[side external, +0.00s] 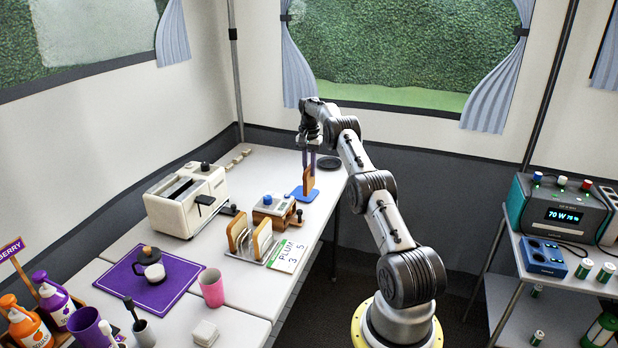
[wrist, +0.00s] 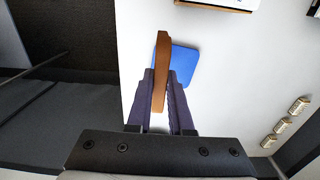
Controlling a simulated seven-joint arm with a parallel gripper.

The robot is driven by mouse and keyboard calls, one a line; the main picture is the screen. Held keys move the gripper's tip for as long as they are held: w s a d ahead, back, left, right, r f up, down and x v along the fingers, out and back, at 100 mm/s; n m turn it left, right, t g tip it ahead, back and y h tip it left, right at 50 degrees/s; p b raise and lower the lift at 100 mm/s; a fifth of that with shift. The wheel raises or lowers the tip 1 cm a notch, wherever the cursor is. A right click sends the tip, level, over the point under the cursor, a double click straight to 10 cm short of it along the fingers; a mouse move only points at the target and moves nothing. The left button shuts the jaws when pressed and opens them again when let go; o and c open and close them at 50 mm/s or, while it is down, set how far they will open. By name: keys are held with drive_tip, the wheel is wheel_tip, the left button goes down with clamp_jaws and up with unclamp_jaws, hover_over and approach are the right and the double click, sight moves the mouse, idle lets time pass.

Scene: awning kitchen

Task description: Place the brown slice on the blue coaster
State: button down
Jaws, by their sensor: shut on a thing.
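The brown slice (side external: 308,181) is held on edge between the fingers of my gripper (side external: 308,165). In the wrist view the slice (wrist: 162,62) stands between the two dark fingers of my gripper (wrist: 161,90), which are shut on it. The blue coaster (side external: 302,195) lies on the white table just below the slice in the side view. In the wrist view the coaster (wrist: 184,66) shows mostly to the right of the slice, partly hidden by it and a finger. I cannot tell whether the slice touches the coaster.
A dark round plate (side external: 329,163) lies behind and right of my gripper. A toast rack with slices (side external: 262,240), a small scale-like device (side external: 275,206) and a cream toaster (side external: 187,199) stand nearer the camera and left. The table's right edge is close to the coaster.

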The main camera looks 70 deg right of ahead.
sight(309, 176)
drive_tip(key=shift+d+f, duration=0.1)
drive_tip(key=shift+f, duration=1.6)
drive_tip(key=shift+f, duration=0.1)
drive_tip(key=c, duration=0.8)
unclamp_jaws()
